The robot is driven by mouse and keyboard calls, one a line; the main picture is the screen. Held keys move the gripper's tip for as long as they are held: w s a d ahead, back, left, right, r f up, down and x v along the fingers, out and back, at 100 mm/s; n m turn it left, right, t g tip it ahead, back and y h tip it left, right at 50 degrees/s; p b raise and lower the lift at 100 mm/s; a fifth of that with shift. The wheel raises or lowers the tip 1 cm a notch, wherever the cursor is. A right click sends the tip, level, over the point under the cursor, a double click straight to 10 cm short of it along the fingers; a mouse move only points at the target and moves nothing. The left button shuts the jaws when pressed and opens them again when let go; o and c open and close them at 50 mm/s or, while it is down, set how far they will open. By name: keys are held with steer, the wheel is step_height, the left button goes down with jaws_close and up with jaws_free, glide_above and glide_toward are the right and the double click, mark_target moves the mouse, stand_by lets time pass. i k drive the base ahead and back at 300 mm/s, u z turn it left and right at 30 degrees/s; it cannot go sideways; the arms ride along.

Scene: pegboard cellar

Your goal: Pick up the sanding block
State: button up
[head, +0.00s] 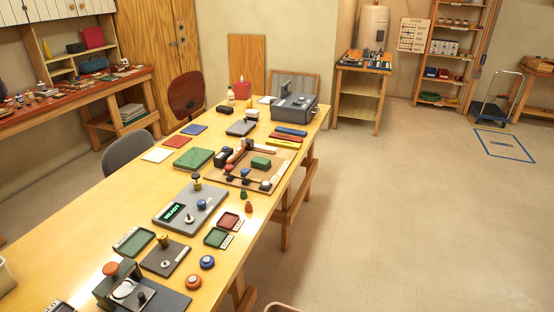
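No label or close view marks the sanding block, so I cannot tell for sure which thing it is. A small green block (261,163) lies on a wooden board (236,182) on the long yellow table, and it could be the sanding block. A dark block (223,155) sits near the board's left edge and is another possible one. Both look free of any grip. My gripper is not in the head view.
The long table (115,206) carries a grey device reading READY (190,207), small trays (134,240), a dark clamp-like device (118,285) and a grey box (294,107). Chairs (128,152) stand at its left. Open floor (400,220) lies to the right.

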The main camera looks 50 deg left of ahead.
mark_target(259, 163)
steer(key=u, duration=0.1)
steer(key=i, duration=1.65)
steer(key=u, duration=0.75)
steer(key=i, duration=0.7)
steer(key=u, duration=1)
steer(key=i, duration=0.9)
steer(key=u, duration=0.45)
